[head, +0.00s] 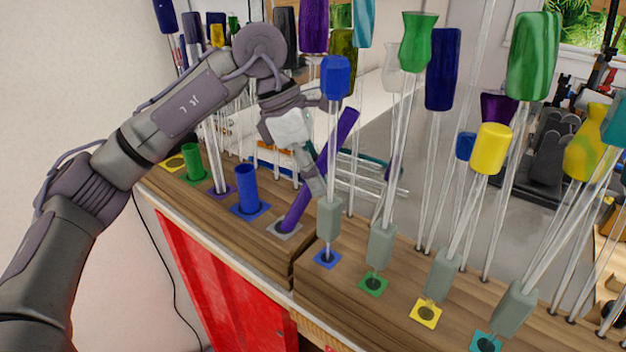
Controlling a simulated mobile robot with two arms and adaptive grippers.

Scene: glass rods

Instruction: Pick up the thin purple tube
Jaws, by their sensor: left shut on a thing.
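The thin purple tube (338,136) leans to the right. Its lower end is at the hole in a grey square (293,234) on the wooden top, and its upper end is free. My left gripper (317,184) reaches down from above and is shut on the purple tube at about mid-length. The fingertips are partly hidden against the tube and a grey-green block on a glass rod in front. My right gripper is not in view.
A short blue tube (247,189) and a green tube (193,162) stand upright to the left. Glass rods with coloured heads, such as a blue one (336,77) and a yellow one (491,148), crowd the right. The wooden top (240,232) has a front edge above red panels.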

